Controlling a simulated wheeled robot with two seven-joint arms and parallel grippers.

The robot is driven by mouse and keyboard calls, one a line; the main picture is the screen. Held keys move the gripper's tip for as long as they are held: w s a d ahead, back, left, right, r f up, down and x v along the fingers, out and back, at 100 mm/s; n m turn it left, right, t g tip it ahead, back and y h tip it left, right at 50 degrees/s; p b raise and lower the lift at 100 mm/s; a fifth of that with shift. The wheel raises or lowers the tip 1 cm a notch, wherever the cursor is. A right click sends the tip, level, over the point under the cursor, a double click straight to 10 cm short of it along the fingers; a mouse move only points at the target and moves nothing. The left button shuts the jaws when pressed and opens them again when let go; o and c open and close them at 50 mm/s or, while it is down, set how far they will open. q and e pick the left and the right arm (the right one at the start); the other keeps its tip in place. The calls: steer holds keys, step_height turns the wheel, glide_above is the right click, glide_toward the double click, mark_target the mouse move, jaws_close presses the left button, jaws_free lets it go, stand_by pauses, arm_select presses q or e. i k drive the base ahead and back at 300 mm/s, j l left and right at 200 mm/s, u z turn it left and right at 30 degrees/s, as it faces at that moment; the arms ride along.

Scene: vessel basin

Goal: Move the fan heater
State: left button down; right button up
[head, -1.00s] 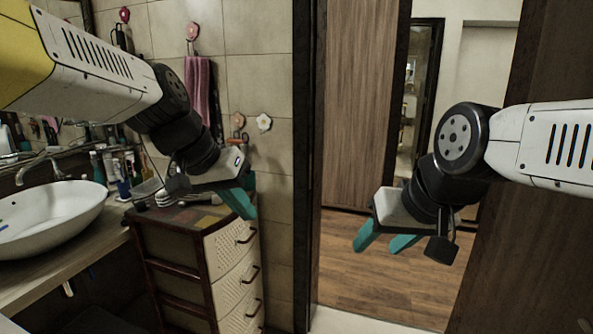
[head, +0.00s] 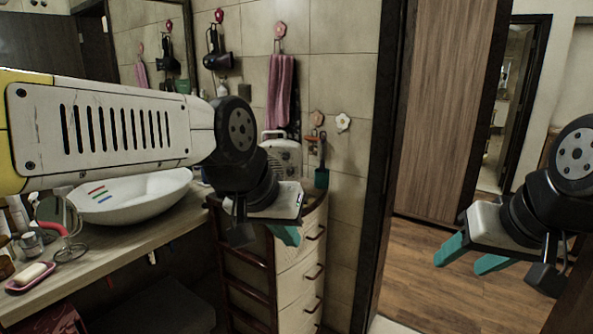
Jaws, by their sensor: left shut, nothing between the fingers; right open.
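A pale, cream-grey appliance with a top handle, which looks like the fan heater (head: 284,152), stands on the drawer cabinet (head: 300,262) near the tiled wall. Its lower part is hidden behind my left arm and gripper. My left gripper (head: 286,236) has teal fingers and is shut and empty. In the picture it sits below the heater, in front of the cabinet's upper drawers. My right gripper (head: 473,256) is open and empty in front of the doorway, well to the right of the heater.
A white vessel basin (head: 140,200) sits on the wooden counter (head: 125,243) at left. A pink soap dish (head: 30,277) is at its front. A pink towel (head: 281,92) and hair dryer (head: 219,60) hang on the wall. The doorway shows clear wooden floor (head: 405,262).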

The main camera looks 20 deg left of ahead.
mark_target(274, 147)
steer(key=i+l+u, duration=0.15)
steer(key=i+u, duration=0.15)
steer(key=i, duration=0.2)
steer(key=i+l+u, duration=0.35)
steer(key=i+j, duration=0.1)
